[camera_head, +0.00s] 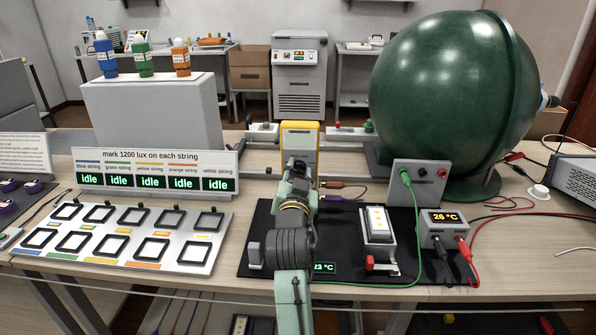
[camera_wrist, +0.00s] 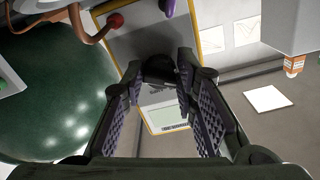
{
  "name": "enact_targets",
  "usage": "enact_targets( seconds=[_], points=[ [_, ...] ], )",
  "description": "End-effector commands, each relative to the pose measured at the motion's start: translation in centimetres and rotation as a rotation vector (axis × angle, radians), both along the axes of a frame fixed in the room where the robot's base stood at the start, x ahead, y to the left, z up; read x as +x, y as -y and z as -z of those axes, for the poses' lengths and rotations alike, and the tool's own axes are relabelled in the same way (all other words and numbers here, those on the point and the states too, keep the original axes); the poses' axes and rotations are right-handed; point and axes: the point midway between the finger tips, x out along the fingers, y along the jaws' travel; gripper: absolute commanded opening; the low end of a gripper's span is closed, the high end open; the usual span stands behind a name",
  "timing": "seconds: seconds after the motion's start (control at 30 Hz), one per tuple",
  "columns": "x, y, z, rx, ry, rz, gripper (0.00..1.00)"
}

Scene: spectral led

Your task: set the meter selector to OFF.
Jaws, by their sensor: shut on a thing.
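The meter (camera_head: 301,129) is a yellow-framed upright unit with a grey face, standing on the bench behind my gripper (camera_head: 298,168). In the wrist view the meter's grey face (camera_wrist: 155,38) shows upside down, with its pale display (camera_wrist: 167,116) low between my fingers. The dark selector knob (camera_wrist: 160,68) sits on the face between the fingertips of my gripper (camera_wrist: 160,78), which are shut on it. The selector's marks and pointer are too small and hidden to read. In the head view my arm hides the meter's lower part and the knob.
A large green sphere (camera_head: 440,95) stands at the right, near a grey jack panel (camera_head: 419,182) with a green lead. A 26 °C box (camera_head: 446,229) has black and red leads. A sloped tray of square frames (camera_head: 125,236) lies at the left.

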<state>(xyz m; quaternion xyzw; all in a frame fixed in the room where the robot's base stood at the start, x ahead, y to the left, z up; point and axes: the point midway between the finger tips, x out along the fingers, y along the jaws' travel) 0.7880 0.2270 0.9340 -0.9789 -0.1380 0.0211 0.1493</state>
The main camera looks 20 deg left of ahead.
Motion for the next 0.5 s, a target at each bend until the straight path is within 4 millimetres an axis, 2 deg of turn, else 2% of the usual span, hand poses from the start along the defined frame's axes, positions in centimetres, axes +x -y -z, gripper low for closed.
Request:
enact_targets(
  seconds=[0.2,0.5],
  points=[
    [0.03,0.05,-0.04,-0.133,0.037,0.001,0.0],
    [0.03,0.06,0.02,-0.228,0.066,0.0,0.0]
  ],
)
